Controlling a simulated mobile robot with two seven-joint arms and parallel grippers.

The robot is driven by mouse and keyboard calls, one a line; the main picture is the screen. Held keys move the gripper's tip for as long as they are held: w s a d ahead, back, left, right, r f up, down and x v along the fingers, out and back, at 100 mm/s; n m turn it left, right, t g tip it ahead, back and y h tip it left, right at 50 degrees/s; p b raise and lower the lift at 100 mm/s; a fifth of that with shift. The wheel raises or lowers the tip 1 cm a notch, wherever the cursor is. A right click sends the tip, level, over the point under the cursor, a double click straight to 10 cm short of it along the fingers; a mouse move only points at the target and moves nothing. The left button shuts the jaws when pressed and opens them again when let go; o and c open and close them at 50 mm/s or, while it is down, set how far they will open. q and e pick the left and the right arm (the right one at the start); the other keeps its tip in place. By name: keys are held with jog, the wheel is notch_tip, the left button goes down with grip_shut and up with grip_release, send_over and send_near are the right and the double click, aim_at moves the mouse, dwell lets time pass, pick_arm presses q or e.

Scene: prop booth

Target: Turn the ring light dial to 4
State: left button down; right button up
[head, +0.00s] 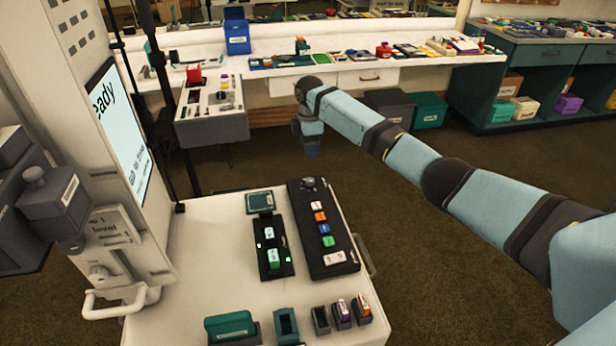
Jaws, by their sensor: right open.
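No ring light shows clearly, and I cannot read any dial numbered to 4. A grey box (213,130) on a dark stand, left of centre, carries small controls and a red part; they are too small to make out. A dark round knob (35,175) sits on a grey unit at the left edge. My right arm reaches in from the right. My right gripper (312,153) points down, open and empty, to the right of the grey box and apart from it, with its fingers small and dark. My left gripper is out of view.
A white cart top (190,240) in front holds a black panel with coloured buttons (323,230), a black strip with green keys (272,250) and small holders. A tall white machine (90,130) stands left. A long white bench (350,75) with props lies behind. Brown floor is clear on the right.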

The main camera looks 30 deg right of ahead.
aim_at(310, 180)
notch_tip(310, 180, down, 12)
jog(key=shift+f+b, duration=0.2)
jog(key=shift+b, duration=0.35)
jog(key=c, duration=0.9)
